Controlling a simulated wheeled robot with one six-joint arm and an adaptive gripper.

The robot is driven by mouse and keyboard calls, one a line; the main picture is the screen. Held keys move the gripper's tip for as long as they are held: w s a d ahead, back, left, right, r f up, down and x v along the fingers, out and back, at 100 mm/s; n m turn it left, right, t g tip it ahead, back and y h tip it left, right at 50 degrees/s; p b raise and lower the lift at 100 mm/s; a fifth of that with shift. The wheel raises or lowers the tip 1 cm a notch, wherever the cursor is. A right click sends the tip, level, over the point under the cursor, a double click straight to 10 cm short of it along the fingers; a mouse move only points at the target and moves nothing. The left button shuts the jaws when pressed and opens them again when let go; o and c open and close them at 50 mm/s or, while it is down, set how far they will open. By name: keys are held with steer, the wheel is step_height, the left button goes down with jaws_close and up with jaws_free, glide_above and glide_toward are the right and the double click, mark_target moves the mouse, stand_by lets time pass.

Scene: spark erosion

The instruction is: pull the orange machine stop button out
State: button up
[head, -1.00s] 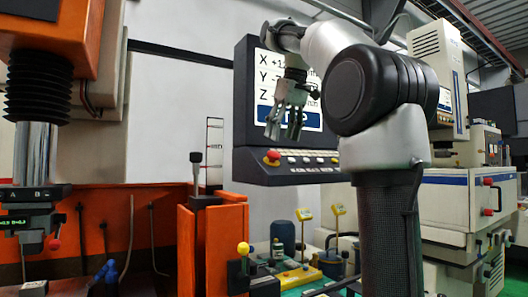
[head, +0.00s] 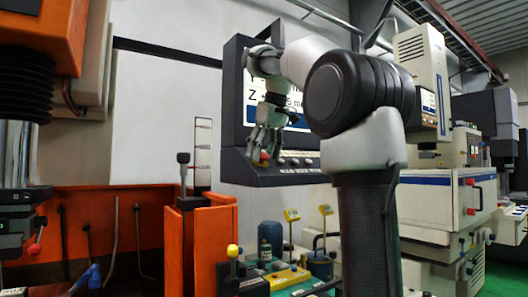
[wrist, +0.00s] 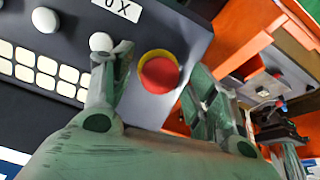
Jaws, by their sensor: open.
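The stop button (wrist: 159,74) is a red round cap on a yellow ring, at the corner of the dark control panel (wrist: 60,110). In the head view the button (head: 261,157) is partly hidden by my fingers. My gripper (head: 262,147) points down at the panel's sloped front edge. In the wrist view my gripper (wrist: 155,78) is open, one finger on each side of the button in the picture. I see no clear contact with the cap, and the depth between fingertips and cap is hard to tell.
White round knobs (wrist: 46,20) and a block of pale keys lie beside the button on the panel. An orange machine body (head: 205,245) with a yellow-knobbed lever (head: 233,251) stands below left. A white machine (head: 445,200) stands at the right.

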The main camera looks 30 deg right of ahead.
jaws_close()
steer(key=shift+s+r, duration=0.3)
steer(key=shift+r, duration=0.25)
jaws_free()
steer(key=v, duration=0.7)
steer(key=shift+s+r, duration=0.2)
steer(key=shift+r, duration=0.05)
